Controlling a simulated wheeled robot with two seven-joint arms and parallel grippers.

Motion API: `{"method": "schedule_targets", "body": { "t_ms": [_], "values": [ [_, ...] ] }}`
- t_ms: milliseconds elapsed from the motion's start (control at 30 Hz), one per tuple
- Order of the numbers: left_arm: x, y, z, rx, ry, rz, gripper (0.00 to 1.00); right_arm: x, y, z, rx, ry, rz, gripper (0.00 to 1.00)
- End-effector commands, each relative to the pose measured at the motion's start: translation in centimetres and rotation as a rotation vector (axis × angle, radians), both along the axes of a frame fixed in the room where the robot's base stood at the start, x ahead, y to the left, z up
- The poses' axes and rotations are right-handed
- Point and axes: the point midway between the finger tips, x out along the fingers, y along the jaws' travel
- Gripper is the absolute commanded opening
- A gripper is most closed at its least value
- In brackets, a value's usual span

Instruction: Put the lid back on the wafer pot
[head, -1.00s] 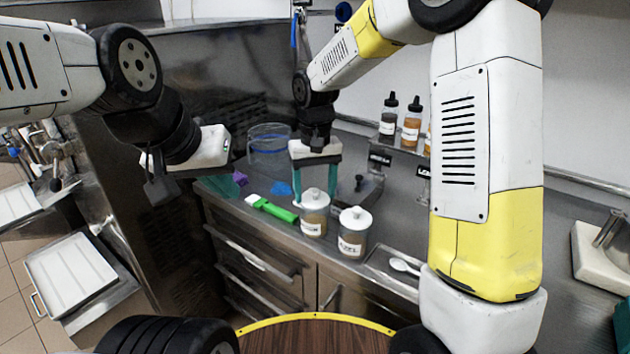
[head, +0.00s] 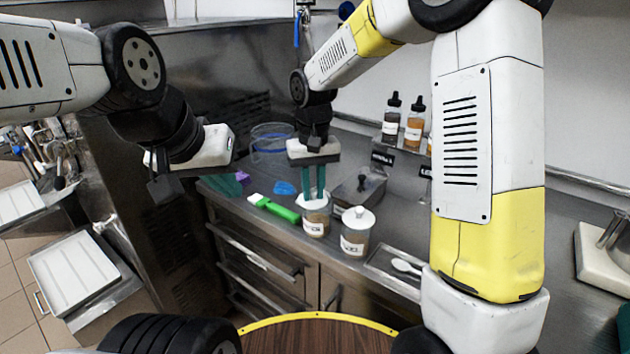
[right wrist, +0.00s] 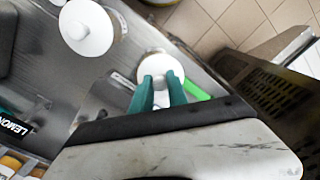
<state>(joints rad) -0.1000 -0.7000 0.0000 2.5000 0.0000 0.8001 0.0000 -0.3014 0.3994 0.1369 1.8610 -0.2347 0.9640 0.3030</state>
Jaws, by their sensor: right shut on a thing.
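Two clear jars with white labels stand near the counter's front edge; the labels are too small to read, so I cannot tell which is the wafer pot. The left jar (head: 316,222) has a white lid (head: 309,200) at its mouth. My right gripper (head: 314,196) is shut on this lid's knob from above; the lid also shows under the teal fingers in the right wrist view (right wrist: 160,65). I cannot tell whether it rests fully on the rim. The right jar (head: 355,241) wears its own knobbed lid (head: 358,217). My left gripper (head: 161,190) hangs left of the counter, its jaws unclear.
A green-handled brush (head: 275,208) lies left of the jars. A clear round container (head: 271,142) stands behind. A white spoon (head: 405,266) lies on a tray at the right. Sauce bottles (head: 413,125) stand on the back shelf.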

Motion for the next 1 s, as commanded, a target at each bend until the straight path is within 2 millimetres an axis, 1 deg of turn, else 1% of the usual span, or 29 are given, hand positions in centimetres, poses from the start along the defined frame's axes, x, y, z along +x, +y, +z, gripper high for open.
{"method": "schedule_targets", "body": {
  "t_ms": [267, 300, 400, 600, 633, 733, 1000],
  "values": [
    [0.00, 0.00, 0.00, 0.000, 0.000, 0.000, 0.00, 0.00, -0.01, 0.01, 0.000, 0.000, 0.000, 0.00],
    [0.00, 0.00, 0.00, 0.000, 0.000, 0.000, 0.00, 0.00, -0.01, 0.01, 0.000, 0.000, 0.000, 0.27],
    [0.00, 0.00, 0.00, 0.000, 0.000, 0.000, 0.00, 0.00, -0.01, 0.01, 0.000, 0.000, 0.000, 0.45],
    [0.00, 0.00, 0.00, 0.000, 0.000, 0.000, 0.00, 0.01, -0.02, 0.01, 0.000, 0.000, 0.000, 0.45],
    [0.00, 0.00, 0.00, 0.000, 0.000, 0.000, 0.00, 0.01, -0.02, 0.01, 0.000, 0.000, 0.000, 0.47],
    [0.00, 0.00, 0.00, 0.000, 0.000, 0.000, 0.00, 0.01, -0.02, 0.01, 0.000, 0.000, 0.000, 0.66],
    [0.00, 0.00, 0.00, 0.000, 0.000, 0.000, 0.00, 0.01, -0.02, 0.01, 0.000, 0.000, 0.000, 0.66]
  ]
}}
